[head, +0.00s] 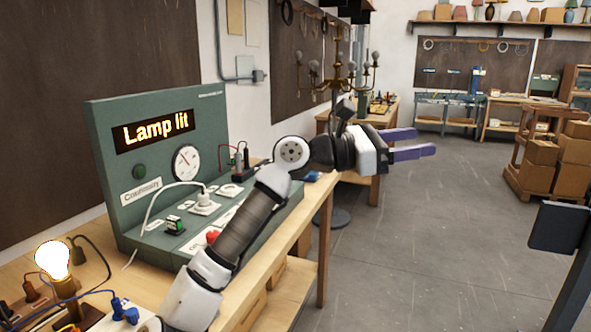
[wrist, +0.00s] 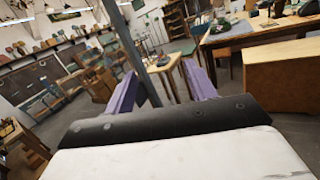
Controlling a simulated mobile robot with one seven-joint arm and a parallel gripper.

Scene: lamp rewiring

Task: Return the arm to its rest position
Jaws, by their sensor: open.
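My gripper (head: 412,144) has two purple fingers that stand apart with nothing between them. It is held out in the air to the right of the workbench, over the open floor. In the wrist view my gripper (wrist: 160,88) also shows open and empty, with the room beyond it. My arm reaches up from the front of the bench and bends at the elbow. A green test panel (head: 100,150) stands on the bench, and its display (head: 155,130) reads "Lamp lit". A glowing bulb (head: 53,260) sits upright on a brass lamp base at the lower left.
The wooden workbench (head: 318,215) runs along the left, with wires and plugs near the lamp. Cardboard boxes (head: 540,152) are stacked at the right. A dark post (head: 560,230) stands at the right edge. The grey floor (head: 430,240) is clear.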

